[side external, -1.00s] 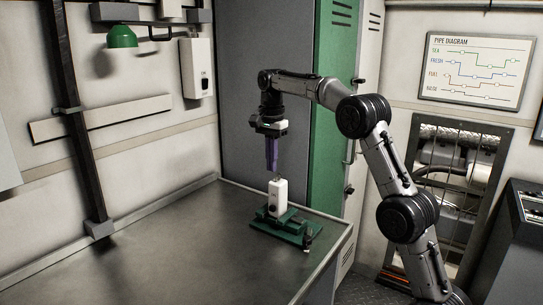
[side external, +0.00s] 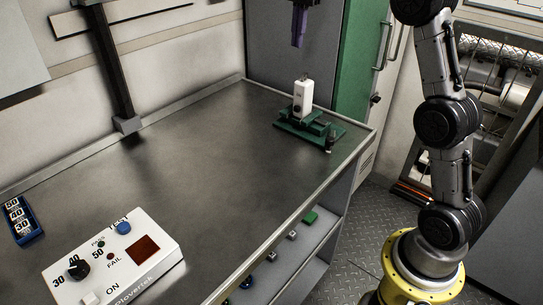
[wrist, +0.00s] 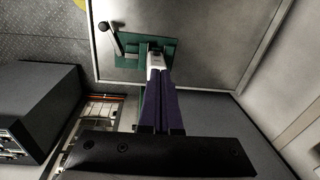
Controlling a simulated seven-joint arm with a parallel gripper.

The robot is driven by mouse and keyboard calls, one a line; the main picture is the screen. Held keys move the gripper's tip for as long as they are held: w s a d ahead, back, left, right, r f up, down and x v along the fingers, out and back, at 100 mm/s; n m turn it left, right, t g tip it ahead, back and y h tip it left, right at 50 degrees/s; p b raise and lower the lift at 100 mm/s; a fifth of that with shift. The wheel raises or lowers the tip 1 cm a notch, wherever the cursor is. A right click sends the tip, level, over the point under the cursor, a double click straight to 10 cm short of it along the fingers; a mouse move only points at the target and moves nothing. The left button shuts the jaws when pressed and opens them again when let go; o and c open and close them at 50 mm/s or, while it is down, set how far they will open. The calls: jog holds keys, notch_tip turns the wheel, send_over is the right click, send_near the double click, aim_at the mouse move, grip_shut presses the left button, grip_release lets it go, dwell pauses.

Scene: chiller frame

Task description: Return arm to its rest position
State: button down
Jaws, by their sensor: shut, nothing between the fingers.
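My gripper (side external: 298,26) is at the top of the side view, pointing down with its purple fingers together and nothing between them. It hangs apart from and above a white upright device (side external: 302,97). That device stands in a green vise-like fixture (side external: 309,130) at the far right corner of the table. In the wrist view my gripper (wrist: 163,85) shows its two purple fingers side by side, with the white device (wrist: 156,60) and the green fixture (wrist: 129,55) beyond the tips. Most of my gripper's body is cut off in the side view.
A white control box (side external: 113,262) with a dial and buttons stands at the table's front left. A blue tray of number tiles (side external: 23,220) lies beside it. The middle of the grey table (side external: 190,165) is clear. A green locker door (side external: 362,60) is behind the fixture.

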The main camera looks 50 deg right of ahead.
jog(key=s+a+r+n+t, duration=0.1)
jog(key=s+a+r+n, duration=0.15)
jog(key=s+a, duration=0.5)
jog(key=s+a+r+n+t, duration=0.1)
jog(key=s+a+r+n, duration=0.2)
jog(key=s, duration=0.7)
jog(key=s+a+f+n+t, duration=0.1)
jog(key=s+a+f+n, duration=0.1)
jog(key=s+f+n, duration=0.4)
jog(key=s+a+f+n+t, duration=0.1)
jog(key=s+a+f+n, duration=0.1)
jog(key=s+f+n, duration=0.4)
notch_tip(320, 180, down, 5)
